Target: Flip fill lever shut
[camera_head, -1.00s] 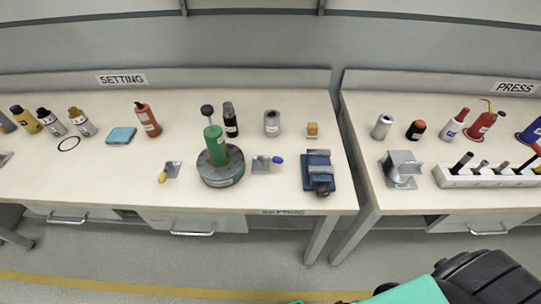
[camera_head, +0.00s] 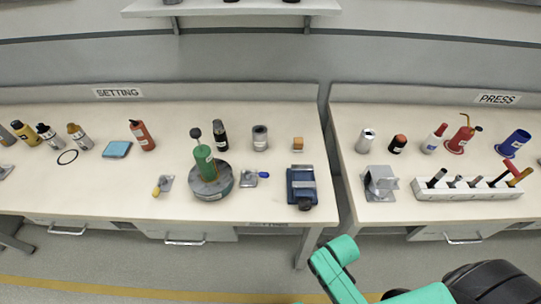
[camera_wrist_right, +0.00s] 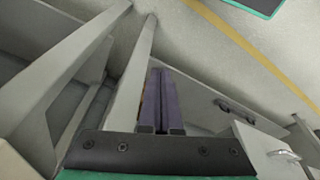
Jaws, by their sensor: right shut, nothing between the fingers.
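On the setting bench, a green cylinder (camera_head: 205,160) with a black knob stands on a round grey base (camera_head: 214,188). Left of the base is a small grey valve with a yellow-handled lever (camera_head: 157,190), the handle pointing toward the front left. Right of it is a grey valve with a blue-handled lever (camera_head: 263,175), the handle pointing right. I cannot tell which is the fill lever. My right gripper (camera_wrist_right: 160,75) is shut and empty in the wrist view, low by the bench legs, away from both levers. My left gripper is not in view.
A blue vise (camera_head: 301,186) stands near the setting bench's right end. Bottles, a red extinguisher-like bottle (camera_head: 142,136) and a blue pad (camera_head: 117,149) stand behind. The press bench (camera_head: 390,215) holds a white tool rack (camera_head: 470,190). A gap separates the benches.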

